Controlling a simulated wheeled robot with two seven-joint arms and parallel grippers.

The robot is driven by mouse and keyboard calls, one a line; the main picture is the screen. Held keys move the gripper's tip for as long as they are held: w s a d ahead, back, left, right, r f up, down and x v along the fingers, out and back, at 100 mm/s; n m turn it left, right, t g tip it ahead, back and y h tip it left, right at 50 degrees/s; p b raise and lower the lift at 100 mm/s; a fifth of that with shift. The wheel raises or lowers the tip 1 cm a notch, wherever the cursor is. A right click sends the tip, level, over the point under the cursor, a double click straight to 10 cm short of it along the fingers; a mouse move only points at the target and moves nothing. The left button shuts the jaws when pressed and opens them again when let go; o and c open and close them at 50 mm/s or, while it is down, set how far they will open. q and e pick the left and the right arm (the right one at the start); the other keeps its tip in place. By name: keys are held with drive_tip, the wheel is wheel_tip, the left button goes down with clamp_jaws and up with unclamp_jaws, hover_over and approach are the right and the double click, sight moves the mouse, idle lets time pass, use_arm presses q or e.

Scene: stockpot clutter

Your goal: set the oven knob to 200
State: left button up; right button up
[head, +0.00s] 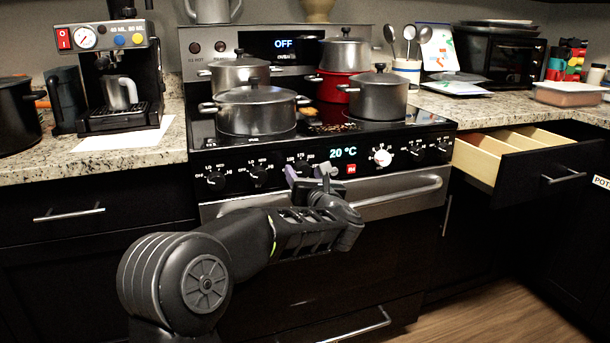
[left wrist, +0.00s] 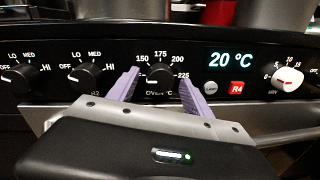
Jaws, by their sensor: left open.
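The oven knob (left wrist: 160,75) is black with a white pointer mark, on the black front panel of the stove, with 150, 175, 200 and 225 printed around it. My left gripper (left wrist: 160,84) is open, its two purple fingers on either side of the oven knob. I cannot tell whether the fingers touch it. In the head view my left gripper (head: 312,172) is at the stove panel and partly covers the knob's area. The display (left wrist: 232,60) right of the knob reads 20 °C. My right gripper is in neither view.
Black burner knobs (left wrist: 88,75) sit left of the oven knob. A white timer knob (left wrist: 287,79) and a red R4 button (left wrist: 237,88) are to the right. The oven handle (head: 400,190) runs below the panel. Pots (head: 256,110) stand on the cooktop. A drawer (head: 520,160) is open at right.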

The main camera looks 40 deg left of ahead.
use_arm(q)
drive_tip(key=shift+c, duration=0.6)
clamp_jaws()
